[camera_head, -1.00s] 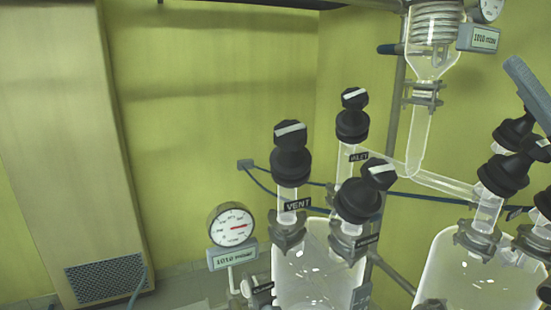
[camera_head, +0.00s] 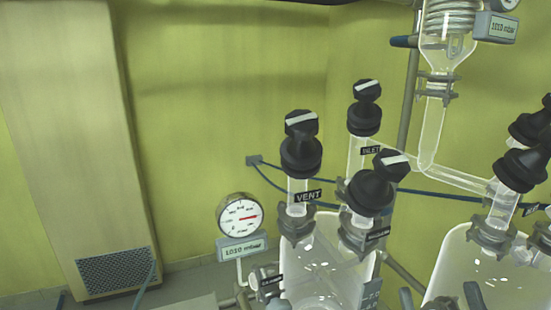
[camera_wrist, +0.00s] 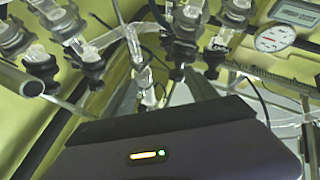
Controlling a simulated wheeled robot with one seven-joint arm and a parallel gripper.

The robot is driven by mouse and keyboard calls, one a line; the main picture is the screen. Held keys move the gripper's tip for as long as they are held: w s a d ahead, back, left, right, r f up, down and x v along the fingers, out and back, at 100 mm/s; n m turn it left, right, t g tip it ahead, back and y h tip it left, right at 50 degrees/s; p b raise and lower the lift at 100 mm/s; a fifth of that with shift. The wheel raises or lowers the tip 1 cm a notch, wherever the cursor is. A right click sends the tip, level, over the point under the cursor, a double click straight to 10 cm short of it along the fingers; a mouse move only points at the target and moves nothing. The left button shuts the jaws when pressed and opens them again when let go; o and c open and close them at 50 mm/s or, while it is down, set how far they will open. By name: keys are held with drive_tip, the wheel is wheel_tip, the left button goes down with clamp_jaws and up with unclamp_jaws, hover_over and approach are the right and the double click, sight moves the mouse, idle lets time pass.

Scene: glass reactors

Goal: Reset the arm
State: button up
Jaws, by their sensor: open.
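My gripper (camera_head: 439,296) shows at the bottom edge of the head view as two grey finger tips set apart, in front of the right glass vessel. Nothing shows between the fingers. Its dark housing (camera_wrist: 165,145), with a small orange and green light, fills the lower part of the wrist view. The rest of my arm is out of the head view.
The left glass reactor (camera_head: 318,268) carries several black-knobbed valves, one labelled VENT (camera_head: 308,196). A dial gauge (camera_head: 239,217) stands left of it. The right vessel (camera_head: 470,262) and a condenser (camera_head: 447,30) crowd the right side. A wall column (camera_head: 75,150) stands far left.

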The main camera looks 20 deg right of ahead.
drive_tip(key=s+a+f+g+y, duration=0.3)
drive_tip(key=s+a+f+g, duration=0.1)
drive_tip(key=s+f, duration=0.5)
drive_tip(key=s+a+f+n+g+y, duration=0.1)
drive_tip(key=s+a+f+g+y, duration=0.3)
drive_tip(key=s+f, duration=0.5)
wheel_tip(320, 180, down, 5)
drive_tip(key=shift+s+a+r+g+b, duration=0.15)
drive_tip(key=shift+s+a+g+b, duration=0.25)
drive_tip(key=shift+a+g, duration=0.2)
drive_tip(key=shift+w, duration=0.1)
idle(0.4)
